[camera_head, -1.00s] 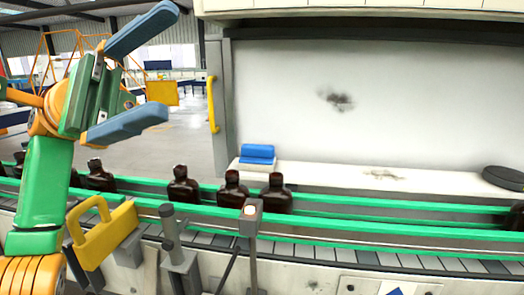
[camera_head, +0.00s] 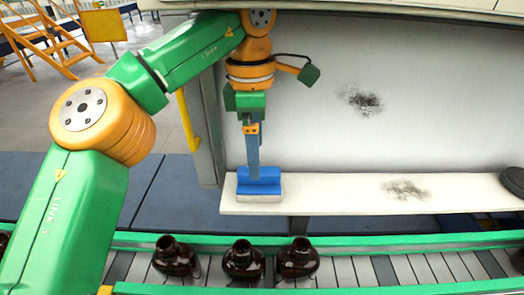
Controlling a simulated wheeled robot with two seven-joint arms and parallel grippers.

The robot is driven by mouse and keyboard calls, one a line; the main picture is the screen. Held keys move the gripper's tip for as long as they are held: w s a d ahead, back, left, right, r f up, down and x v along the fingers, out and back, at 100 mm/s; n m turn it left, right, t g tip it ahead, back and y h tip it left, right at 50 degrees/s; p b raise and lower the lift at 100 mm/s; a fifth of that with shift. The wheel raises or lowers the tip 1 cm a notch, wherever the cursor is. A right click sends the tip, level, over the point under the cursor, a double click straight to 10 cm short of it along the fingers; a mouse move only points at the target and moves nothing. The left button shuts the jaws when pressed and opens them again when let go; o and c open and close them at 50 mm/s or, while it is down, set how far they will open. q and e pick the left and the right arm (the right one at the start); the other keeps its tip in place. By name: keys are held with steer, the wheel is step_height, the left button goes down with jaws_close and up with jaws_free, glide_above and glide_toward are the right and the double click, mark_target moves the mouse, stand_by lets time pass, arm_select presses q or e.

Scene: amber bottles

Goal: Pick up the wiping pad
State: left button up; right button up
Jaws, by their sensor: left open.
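The wiping pad (camera_head: 266,186) is a blue block with a pale underside, lying at the left end of the white shelf (camera_head: 325,204). My left gripper (camera_head: 254,170) points straight down over it, with its blue fingers seen edge-on. The fingertips are at the pad's blue top and overlap it in the picture. The jaws are open. One finger hides the other, and I cannot tell whether they touch the pad. My right gripper is not in view.
Dark brown bottles (camera_head: 243,262) stand on the conveyor (camera_head: 345,272) in front, between green rails (camera_head: 400,241). A dark round object (camera_head: 514,180) is at the shelf's right end. Dark smudges mark the white panel (camera_head: 361,100) and the shelf. A yellow handle (camera_head: 187,120) is at left.

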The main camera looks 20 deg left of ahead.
mark_target(268, 188)
arm_select(q)
steer(key=shift+w+a+f, duration=0.1)
steer(key=shift+a, duration=0.2)
steer(key=f, duration=0.3)
steer(key=d+f, duration=0.1)
steer(key=f, duration=0.2)
steer(key=shift+s+d+f, duration=0.15)
steer(key=shift+s, duration=0.05)
steer(key=shift+w+f, duration=0.1)
steer(key=c, duration=0.9)
steer(key=shift+c, duration=1.3)
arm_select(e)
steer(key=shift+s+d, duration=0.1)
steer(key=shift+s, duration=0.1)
